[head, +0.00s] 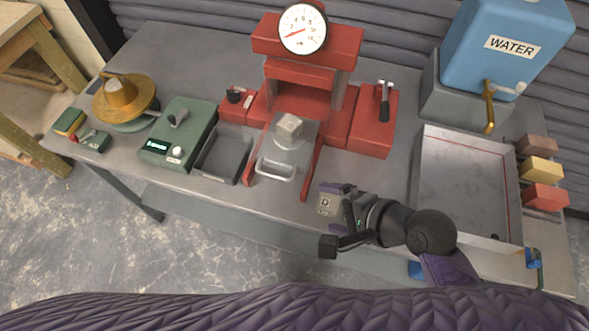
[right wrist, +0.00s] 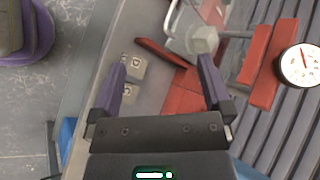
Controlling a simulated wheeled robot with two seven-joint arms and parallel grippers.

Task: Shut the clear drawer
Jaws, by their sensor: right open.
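The clear drawer (head: 284,153) sticks out from the red press between two red rails. A pale block (head: 289,127) sits in it, and its light handle (head: 275,171) faces the table's front edge. The drawer's handle (right wrist: 170,16) and the pale block (right wrist: 203,40) also show at the top of the right wrist view. My right gripper (head: 343,200) is to the right of the drawer handle, over the front edge, and apart from it. Its jaws (right wrist: 163,62) are open with nothing between them. My left gripper is not in view.
Small lettered blocks (head: 326,204) lie by my right gripper. A dark tray (head: 223,155) and green scale (head: 178,133) stand left of the drawer. A large metal tray (head: 468,185) and blue water tank (head: 508,45) are on the right.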

